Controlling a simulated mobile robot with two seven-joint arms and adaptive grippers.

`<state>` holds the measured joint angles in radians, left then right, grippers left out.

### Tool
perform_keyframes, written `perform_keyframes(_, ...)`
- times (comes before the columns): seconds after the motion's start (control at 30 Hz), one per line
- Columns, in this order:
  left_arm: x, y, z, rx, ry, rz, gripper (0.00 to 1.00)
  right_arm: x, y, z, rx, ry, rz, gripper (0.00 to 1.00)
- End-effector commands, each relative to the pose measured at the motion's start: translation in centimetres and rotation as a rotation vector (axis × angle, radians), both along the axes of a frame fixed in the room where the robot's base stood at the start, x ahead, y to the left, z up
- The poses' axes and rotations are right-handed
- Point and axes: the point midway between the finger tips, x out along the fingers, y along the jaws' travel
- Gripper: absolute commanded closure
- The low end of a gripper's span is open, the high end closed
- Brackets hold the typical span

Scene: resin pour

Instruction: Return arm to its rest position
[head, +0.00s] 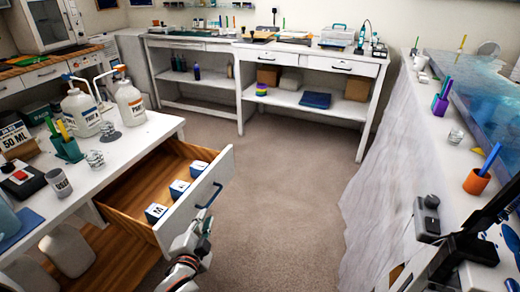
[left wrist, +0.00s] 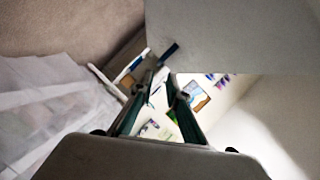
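The dark handle (left wrist: 169,51) is just beyond the fingertips, next to the pale drawer front (left wrist: 230,35). I cannot tell whether a finger touches it. My right gripper is not in view.
Several lettered blocks (head: 179,188) lie in the drawer, which juts from the white bench (head: 130,150). Pump bottles (head: 131,103) and cups stand on that bench. A sheet-draped table (head: 385,175) stands on the right. The carpet (head: 285,200) between them is clear.

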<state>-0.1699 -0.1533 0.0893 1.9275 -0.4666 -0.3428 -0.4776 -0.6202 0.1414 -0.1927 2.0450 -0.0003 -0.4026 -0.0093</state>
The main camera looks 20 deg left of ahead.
Motion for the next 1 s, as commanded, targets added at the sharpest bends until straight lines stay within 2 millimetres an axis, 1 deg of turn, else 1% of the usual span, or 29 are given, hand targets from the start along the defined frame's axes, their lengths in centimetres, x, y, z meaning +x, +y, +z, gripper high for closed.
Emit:
perform_keyframes(0.07, -0.1, -0.1, 0.0, -0.004, 0.001, -0.002, 0.85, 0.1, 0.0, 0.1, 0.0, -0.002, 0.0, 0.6)
perform_keyframes(0.13, -0.6, -0.6, -0.2, -0.031, 0.005, -0.013, 0.85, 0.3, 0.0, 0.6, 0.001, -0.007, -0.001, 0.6)
perform_keyframes(0.17, -1.1, -1.0, -0.4, -0.051, 0.01, -0.021, 0.85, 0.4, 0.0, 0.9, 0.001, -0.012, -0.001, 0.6)
perform_keyframes(0.23, -2.7, -2.4, -1.2, -0.126, 0.028, -0.05, 0.85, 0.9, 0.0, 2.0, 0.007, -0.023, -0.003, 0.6)
perform_keyframes(0.27, -3.7, -3.1, -1.7, -0.169, 0.041, -0.064, 0.85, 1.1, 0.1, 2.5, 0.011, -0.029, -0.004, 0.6)
perform_keyframes(0.37, -8.1, -6.3, -3.8, -0.348, 0.108, -0.108, 0.85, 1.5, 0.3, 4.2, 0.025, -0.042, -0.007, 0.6)
perform_keyframes(0.4, -10.0, -7.5, -4.7, -0.42, 0.142, -0.121, 0.85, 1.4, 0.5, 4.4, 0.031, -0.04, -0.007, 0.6)
perform_keyframes(0.47, -12.9, -9.3, -6.0, -0.521, 0.193, -0.13, 0.85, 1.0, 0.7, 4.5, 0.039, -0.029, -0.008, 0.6)
perform_keyframes(0.5, -14.7, -10.3, -6.7, -0.58, 0.226, -0.133, 0.85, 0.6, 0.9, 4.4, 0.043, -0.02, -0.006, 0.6)
perform_keyframes(0.6, -18.5, -12.3, -8.1, -0.7, 0.297, -0.129, 0.85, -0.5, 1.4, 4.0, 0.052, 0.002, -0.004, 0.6)
perform_keyframes(0.7, -20.9, -13.4, -8.9, -0.77, 0.342, -0.122, 0.85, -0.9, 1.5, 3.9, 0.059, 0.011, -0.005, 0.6)
perform_keyframes(0.8, -22.0, -13.9, -9.2, -0.804, 0.362, -0.116, 0.85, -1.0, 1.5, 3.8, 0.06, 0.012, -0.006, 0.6)
perform_keyframes(1.0, -22.1, -14.0, -9.4, -0.808, 0.365, -0.115, 0.85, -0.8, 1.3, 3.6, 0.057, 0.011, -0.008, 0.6)
